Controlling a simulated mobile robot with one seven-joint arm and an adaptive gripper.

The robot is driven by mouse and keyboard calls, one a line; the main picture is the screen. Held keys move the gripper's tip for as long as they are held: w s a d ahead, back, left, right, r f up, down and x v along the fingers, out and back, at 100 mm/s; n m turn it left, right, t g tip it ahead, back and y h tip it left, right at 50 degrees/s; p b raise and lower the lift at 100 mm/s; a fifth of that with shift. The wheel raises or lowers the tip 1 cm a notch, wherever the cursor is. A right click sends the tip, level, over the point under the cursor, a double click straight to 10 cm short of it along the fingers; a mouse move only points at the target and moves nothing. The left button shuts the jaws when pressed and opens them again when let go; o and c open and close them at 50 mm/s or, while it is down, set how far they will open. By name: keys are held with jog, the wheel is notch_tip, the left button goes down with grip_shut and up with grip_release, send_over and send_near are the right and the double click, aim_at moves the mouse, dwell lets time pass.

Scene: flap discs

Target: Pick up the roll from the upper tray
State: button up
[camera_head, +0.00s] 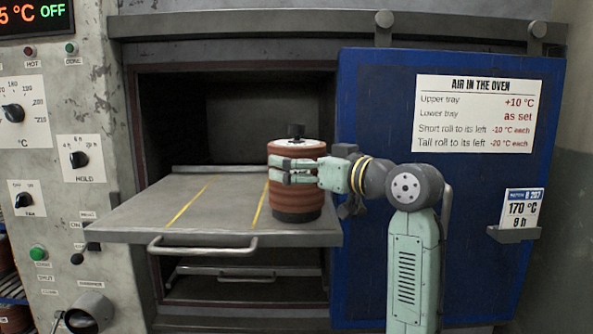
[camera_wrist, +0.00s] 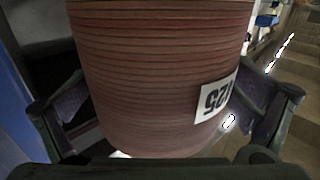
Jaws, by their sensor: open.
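The roll (camera_head: 297,197) is a reddish-brown ribbed cylinder with a black base and a black knob on top. It stands upright at the right end of the pulled-out upper tray (camera_head: 150,215). My gripper (camera_head: 290,170) is at its upper part, with fingers reaching around it from the right. In the wrist view the roll (camera_wrist: 155,75) fills the middle, with a white label (camera_wrist: 215,97) on its side. The open fingers (camera_wrist: 165,115) stand on both sides of it, with gaps showing. The roll's far side is hidden.
The blue oven door (camera_head: 385,115) stands open behind my arm at right. A lower tray (camera_head: 235,272) sits inside the oven below. The control panel (camera_head: 60,150) is at left. Yellow lines mark the upper tray, whose left and middle are bare.

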jog(key=shift+w+a, duration=0.35)
jog(key=shift+c, duration=0.5)
jog(key=c, duration=1.5)
jog(key=shift+r, duration=0.15)
